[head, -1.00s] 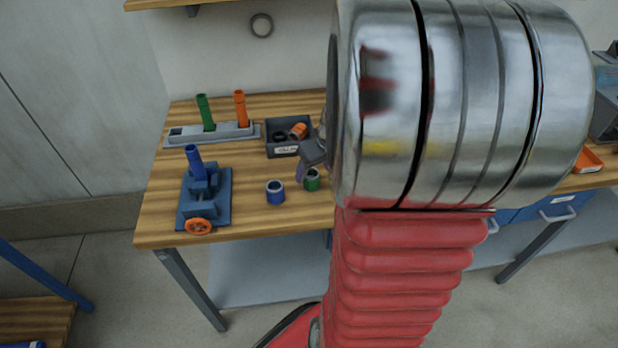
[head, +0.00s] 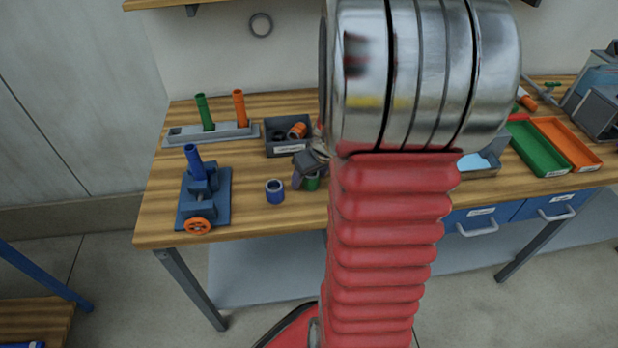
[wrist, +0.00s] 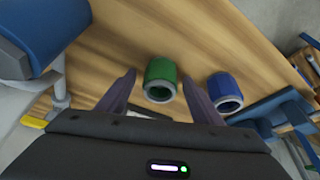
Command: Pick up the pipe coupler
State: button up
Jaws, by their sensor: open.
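A green pipe coupler (head: 312,184) with a grey rim stands on the wooden bench, partly hidden by my gripper (head: 303,172) in the head view. In the wrist view the green coupler (wrist: 161,80) shows between the fingertips of my open gripper (wrist: 159,77). Nothing is held. I cannot tell whether the fingers reach around it. A blue coupler (head: 275,191) stands just left of the green one; in the wrist view the blue coupler (wrist: 225,90) is to the right, outside the fingers. An orange coupler (head: 297,131) lies in a grey bin (head: 289,151) behind.
A blue vise (head: 204,190) with an orange handwheel (head: 199,226) stands at the bench's left, holding a blue pipe. A grey rack (head: 182,138) behind holds green and orange pipes. Green (head: 538,150) and orange (head: 567,143) trays lie to the right. Bench (head: 240,224) is clear in front.

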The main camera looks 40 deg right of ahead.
jog(key=shift+c, duration=0.5)
jog(key=c, duration=1)
jog(key=shift+c, duration=0.2)
notch_tip(320, 180, up, 10)
dwell(0.4)
